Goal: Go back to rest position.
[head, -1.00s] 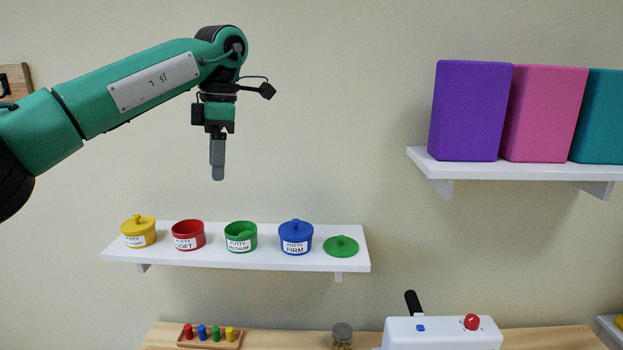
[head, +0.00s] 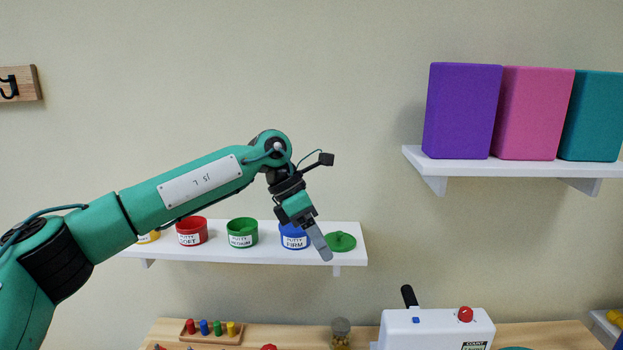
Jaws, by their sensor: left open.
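My left arm comes in from the left, and its green-and-black left gripper (head: 322,246) points down and to the right. It is open and empty, seen edge-on. It shows in front of the white putty shelf (head: 210,252), partly covering the blue putty pot (head: 291,240). The green lid (head: 341,241) lies on the shelf just right of the fingers. The open red pot (head: 192,232) and open green pot (head: 242,233) stand further left. The yellow pot (head: 149,237) is mostly hidden behind my arm. My right gripper is not in view.
A white shelf (head: 500,171) at upper right bears purple, pink and teal blocks. Below, a wooden table (head: 275,336) carries a peg board (head: 212,338), a glass jar (head: 341,334) and a white device (head: 437,331). A wooden hook rail (head: 30,84) hangs at upper left.

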